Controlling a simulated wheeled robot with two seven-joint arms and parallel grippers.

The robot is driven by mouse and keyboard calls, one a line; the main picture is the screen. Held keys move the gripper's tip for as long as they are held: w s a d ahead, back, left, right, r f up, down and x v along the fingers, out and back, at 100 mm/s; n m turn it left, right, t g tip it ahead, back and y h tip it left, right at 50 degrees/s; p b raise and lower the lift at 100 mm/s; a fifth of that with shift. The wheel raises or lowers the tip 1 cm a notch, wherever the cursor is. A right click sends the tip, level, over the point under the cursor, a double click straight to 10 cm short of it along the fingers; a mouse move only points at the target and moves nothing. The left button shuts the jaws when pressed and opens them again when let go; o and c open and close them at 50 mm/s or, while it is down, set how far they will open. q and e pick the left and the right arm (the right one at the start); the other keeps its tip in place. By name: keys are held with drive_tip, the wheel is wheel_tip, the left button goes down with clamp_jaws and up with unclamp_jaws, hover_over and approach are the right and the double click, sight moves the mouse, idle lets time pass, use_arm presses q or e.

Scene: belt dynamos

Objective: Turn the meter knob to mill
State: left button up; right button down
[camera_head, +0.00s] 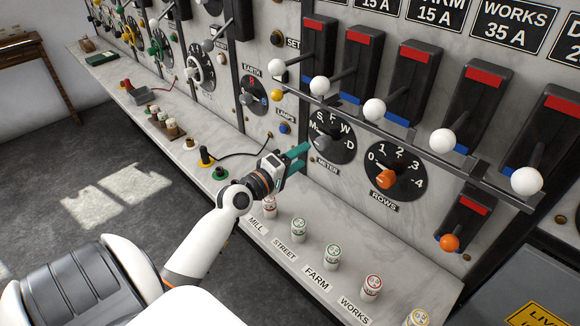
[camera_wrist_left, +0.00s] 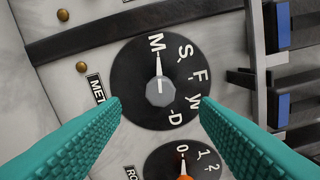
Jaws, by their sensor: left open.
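The meter knob (camera_head: 323,143) is a grey knob on a round black dial (camera_head: 345,152) lettered S, F, W, M and D, above a METER plate. In the left wrist view the knob (camera_wrist_left: 160,93) is centred and its white pointer line points up at the letter M. My left gripper (camera_head: 298,158) has teal fingers and is open and empty. It is in front of the panel, to the left of and below the dial in the head view. In the wrist view its fingertips (camera_wrist_left: 158,104) lie on either side of the knob, apparently short of it. My right gripper is not in view.
The ROWS dial with an orange knob (camera_head: 386,179) is to the right, below the meter dial. A row of white-balled levers (camera_head: 374,109) and a rail stand out above. A marble ledge with several fuses (camera_head: 332,256) and labels runs below. The floor (camera_head: 60,150) is clear.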

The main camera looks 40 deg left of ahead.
use_arm(q)
drive_tip(key=shift+s+a+b, duration=0.15)
drive_tip(key=shift+s+b, duration=0.15)
drive_tip(key=shift+s, duration=1.2)
